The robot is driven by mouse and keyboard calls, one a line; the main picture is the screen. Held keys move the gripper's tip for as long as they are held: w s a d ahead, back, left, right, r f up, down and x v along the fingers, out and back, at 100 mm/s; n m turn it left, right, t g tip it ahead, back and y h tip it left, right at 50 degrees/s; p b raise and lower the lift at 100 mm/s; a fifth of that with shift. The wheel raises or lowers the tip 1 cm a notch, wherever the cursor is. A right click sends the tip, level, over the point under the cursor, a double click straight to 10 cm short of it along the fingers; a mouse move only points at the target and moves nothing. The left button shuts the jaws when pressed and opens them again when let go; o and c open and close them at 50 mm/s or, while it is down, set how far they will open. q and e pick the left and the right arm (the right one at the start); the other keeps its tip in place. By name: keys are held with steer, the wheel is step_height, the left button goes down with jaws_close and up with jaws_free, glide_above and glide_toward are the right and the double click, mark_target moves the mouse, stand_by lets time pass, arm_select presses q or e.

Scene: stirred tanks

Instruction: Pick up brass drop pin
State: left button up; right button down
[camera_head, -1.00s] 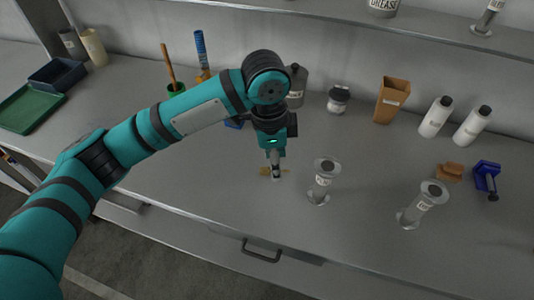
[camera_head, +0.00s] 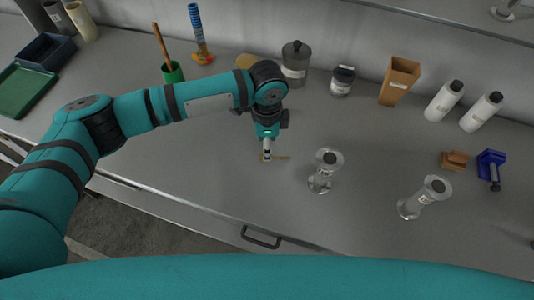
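The brass drop pin (camera_head: 281,157) is a small thin golden-brown piece lying on the grey bench top. My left gripper (camera_head: 266,156) points down over the pin, with its fingertips at the pin's left part, hiding some of it. The fingers line up in this view, so I cannot tell whether they are open or shut, or whether they touch the pin. My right gripper is out of the picture.
Two clear spool-shaped vessels (camera_head: 324,170) (camera_head: 424,197) stand right of the gripper. A grey jar (camera_head: 295,64), small dark-lidded jar (camera_head: 342,80), brown holder (camera_head: 399,80) and white bottles stand behind. The bench left of the pin is clear.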

mark_target(275, 158)
arm_select(q)
steer(key=shift+f, duration=0.15)
steer(key=shift+f+p, duration=0.4)
step_height(275, 158, down, 4)
steer(key=shift+w+r+p, duration=0.15)
steer(key=shift+p, duration=0.45)
steer(key=shift+f, duration=0.25)
steer(key=c, duration=0.5)
jaws_close()
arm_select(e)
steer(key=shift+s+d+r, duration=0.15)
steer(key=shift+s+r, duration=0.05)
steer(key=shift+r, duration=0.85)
